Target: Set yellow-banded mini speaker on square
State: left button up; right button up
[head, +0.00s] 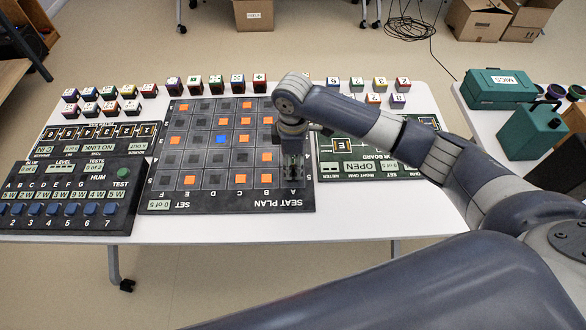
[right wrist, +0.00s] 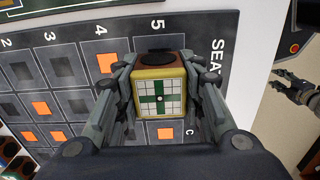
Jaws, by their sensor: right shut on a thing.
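My right gripper (head: 292,184) is over the right end of the black seat plan board (head: 230,204). In the right wrist view, the right gripper (right wrist: 158,100) is shut on a cube-shaped mini speaker (right wrist: 160,98). The speaker has a yellow and red body, a dark round top and a white face with a green cross. I cannot tell whether it touches the board.
Several small coloured cubes (head: 216,84) line the board's far side, with more at the left. A switch panel (head: 72,195) lies left, and a green panel (head: 365,160) lies right under my arm. A side table holds green cases (head: 498,88).

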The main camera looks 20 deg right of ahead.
aim_at(293, 170)
jog(key=shift+f, duration=1.75)
jog(key=shift+f, duration=0.1)
jog(key=o, duration=1.1)
notch_tip(293, 170, up, 12)
jog(key=shift+r, duration=0.1)
